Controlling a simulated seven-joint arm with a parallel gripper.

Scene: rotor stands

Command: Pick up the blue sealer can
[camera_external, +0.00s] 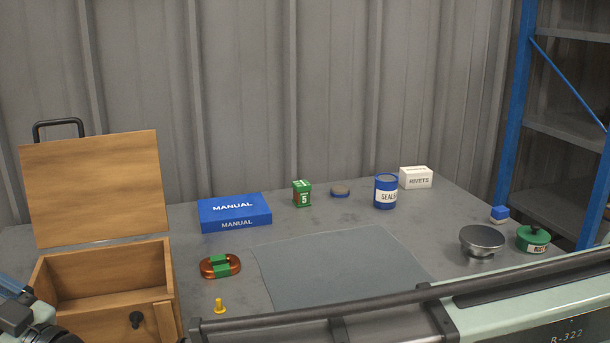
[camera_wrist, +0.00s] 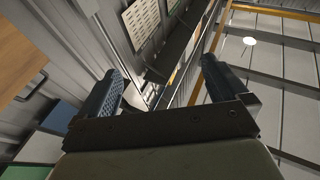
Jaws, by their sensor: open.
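The blue sealer can (camera_external: 380,205) stands upright on the grey table, right of centre near the back. It has a white label reading "SEALE…" and a dark grey top. My gripper (camera_wrist: 163,85) shows in the wrist view with its two dark fingers wide apart and nothing between them. That view looks up past the wall and overhead beams, and the can is not in it. In the external view I cannot make out my fingers, so their distance from the can is unclear.
A green box (camera_external: 302,194), blue manual box (camera_external: 234,213) and open wooden chest (camera_external: 105,272) stand further left. A grey mat (camera_external: 340,268) is bare.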

